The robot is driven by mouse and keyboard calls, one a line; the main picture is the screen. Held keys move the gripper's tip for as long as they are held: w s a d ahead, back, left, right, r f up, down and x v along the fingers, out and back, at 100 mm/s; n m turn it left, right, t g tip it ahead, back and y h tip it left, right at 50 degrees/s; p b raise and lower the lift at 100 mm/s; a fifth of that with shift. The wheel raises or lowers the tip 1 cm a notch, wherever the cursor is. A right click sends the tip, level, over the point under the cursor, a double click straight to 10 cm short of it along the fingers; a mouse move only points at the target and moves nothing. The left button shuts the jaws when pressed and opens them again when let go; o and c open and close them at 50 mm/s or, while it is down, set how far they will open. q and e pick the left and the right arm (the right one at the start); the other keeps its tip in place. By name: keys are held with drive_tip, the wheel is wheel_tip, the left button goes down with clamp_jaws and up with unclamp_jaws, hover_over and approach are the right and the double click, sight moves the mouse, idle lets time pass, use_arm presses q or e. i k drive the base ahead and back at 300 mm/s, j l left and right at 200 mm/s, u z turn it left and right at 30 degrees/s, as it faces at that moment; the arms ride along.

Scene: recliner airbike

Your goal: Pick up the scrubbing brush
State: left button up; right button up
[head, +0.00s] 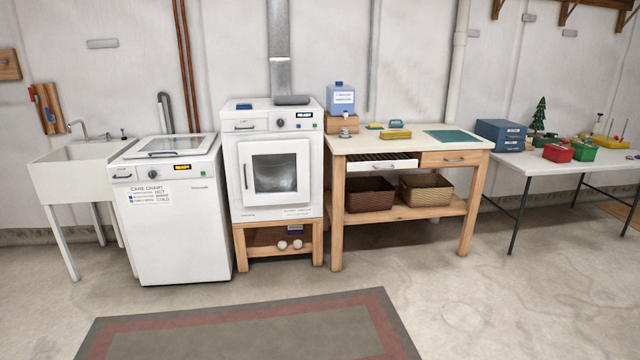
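A small teal item with a raised, handle-like top (396,123) sits near the back of the wooden workbench (430,144); it looks like the scrubbing brush, but it is too small to be sure. A yellow block-like item (396,134) lies just in front of it. A small flat yellow and green item (374,126) lies to its left. Neither of my grippers is in view.
A teal mat (452,136) covers the bench's right. Two baskets (426,189) stand on its shelf. A white dryer (275,165), washer (175,215) and sink (80,170) stand left. A cluttered white table (560,172) stands right. Floor ahead is open, with a rug (240,330).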

sight(393, 125)
drive_tip(key=i+z, duration=0.1)
drive_tip(key=i, duration=0.3)
drive_tip(key=i+j+z, duration=0.15)
drive_tip(key=i, duration=0.3)
drive_tip(key=i+j+z, duration=0.1)
drive_tip(key=i, duration=0.3)
drive_tip(key=i+j+z, duration=0.1)
drive_tip(key=i, duration=0.3)
drive_tip(key=j, duration=0.1)
